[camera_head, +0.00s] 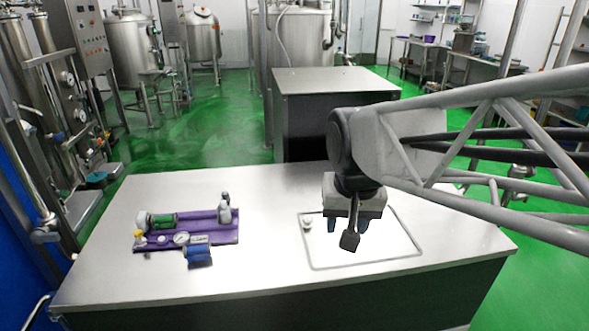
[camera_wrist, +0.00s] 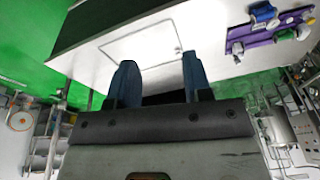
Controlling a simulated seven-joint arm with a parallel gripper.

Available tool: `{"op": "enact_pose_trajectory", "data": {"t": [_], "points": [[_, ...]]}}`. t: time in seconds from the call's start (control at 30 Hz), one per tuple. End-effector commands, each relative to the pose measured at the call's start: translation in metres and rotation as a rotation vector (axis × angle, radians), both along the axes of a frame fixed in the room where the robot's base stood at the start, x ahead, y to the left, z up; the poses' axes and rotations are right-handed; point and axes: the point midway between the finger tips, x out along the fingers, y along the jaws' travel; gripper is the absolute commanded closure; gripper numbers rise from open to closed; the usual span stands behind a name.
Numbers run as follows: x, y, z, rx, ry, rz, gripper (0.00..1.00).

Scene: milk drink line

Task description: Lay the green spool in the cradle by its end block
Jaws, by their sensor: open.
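My gripper (camera_head: 347,226) is open and empty above the outlined square on the table, well to the right of the spool. In the wrist view its two dark blue fingers (camera_wrist: 159,78) stand apart with nothing between them.
On or beside the mat are a blue cylinder (camera_head: 199,255), a round gauge (camera_head: 181,238), a grey bottle (camera_head: 225,213) and a yellow-topped piece (camera_head: 139,237). A small white cap-like piece (camera_head: 306,223) sits at the outlined square's left edge. The table between mat and square is clear.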

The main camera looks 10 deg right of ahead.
Motion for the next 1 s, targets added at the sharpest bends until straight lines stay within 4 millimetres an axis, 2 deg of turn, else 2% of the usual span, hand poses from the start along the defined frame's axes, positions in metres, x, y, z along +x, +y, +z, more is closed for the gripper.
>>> {"op": "enact_pose_trajectory", "data": {"t": [0.03, 0.2, 0.4, 0.57, 1.0], "points": [[-0.014, -0.004, -0.004, -0.006, -0.006, 0.018, 0.54], [-0.053, -0.014, -0.019, -0.027, -0.016, 0.089, 0.54], [-0.080, -0.020, -0.032, -0.044, -0.023, 0.142, 0.54], [-0.087, -0.021, -0.036, -0.048, -0.024, 0.158, 0.54], [-0.087, -0.021, -0.036, -0.048, -0.024, 0.158, 0.54]]}}
